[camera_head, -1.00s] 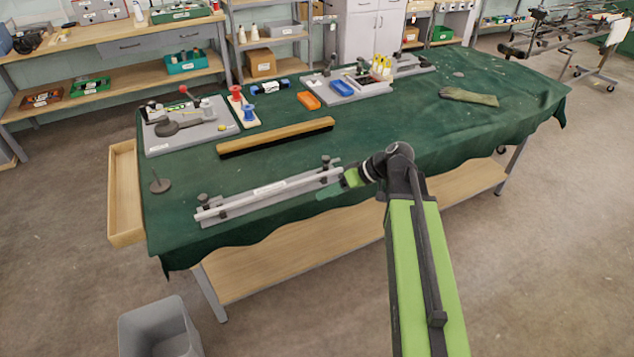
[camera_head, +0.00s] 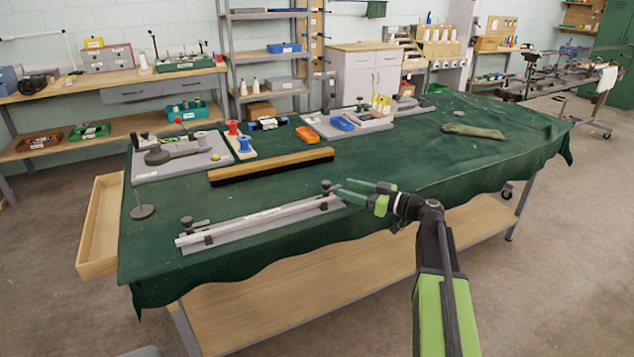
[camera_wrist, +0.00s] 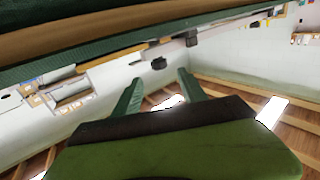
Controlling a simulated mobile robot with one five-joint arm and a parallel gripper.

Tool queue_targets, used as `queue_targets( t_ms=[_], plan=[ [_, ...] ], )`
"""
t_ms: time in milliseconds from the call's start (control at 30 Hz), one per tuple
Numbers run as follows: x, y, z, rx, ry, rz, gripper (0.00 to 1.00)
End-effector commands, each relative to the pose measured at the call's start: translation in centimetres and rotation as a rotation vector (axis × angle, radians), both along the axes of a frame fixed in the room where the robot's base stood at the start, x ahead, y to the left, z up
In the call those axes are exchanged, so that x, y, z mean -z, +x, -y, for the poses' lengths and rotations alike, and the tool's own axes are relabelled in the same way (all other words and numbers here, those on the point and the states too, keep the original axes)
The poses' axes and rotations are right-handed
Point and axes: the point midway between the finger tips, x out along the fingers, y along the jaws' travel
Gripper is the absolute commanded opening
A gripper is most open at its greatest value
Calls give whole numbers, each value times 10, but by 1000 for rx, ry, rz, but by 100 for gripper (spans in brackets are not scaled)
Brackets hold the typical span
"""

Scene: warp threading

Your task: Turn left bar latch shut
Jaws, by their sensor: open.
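A long grey metal bar fixture (camera_head: 262,218) lies along the front left edge of the green-covered table. A dark knob-topped latch (camera_head: 187,222) stands at its left end, and a similar dark latch (camera_head: 325,187) stands at its right end. The left latch's exact turn is too small to tell. My gripper (camera_head: 344,187) is open and empty, beside the bar's right end and far from the left latch. Its green fingers point left in the head view.
A wooden-backed brush bar (camera_head: 272,166) lies behind the fixture. A grey board with tools (camera_head: 180,165) sits at the back left. A small round-based peg (camera_head: 142,211) stands left of the fixture. Open cloth lies right of my gripper.

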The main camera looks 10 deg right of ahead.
Motion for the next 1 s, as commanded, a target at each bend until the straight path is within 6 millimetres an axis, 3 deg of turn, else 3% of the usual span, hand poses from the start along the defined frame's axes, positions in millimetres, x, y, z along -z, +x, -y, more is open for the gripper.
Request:
queue_targets(
  t_ms=[300,500,867,1000],
  plan=[
    [0,50,-62,-2,0,-1,49],
    [0,67,-85,-2,0,-1,49],
    [0,70,-90,-1,0,-1,49],
    [0,70,-90,-1,0,-1,31]
  ],
)
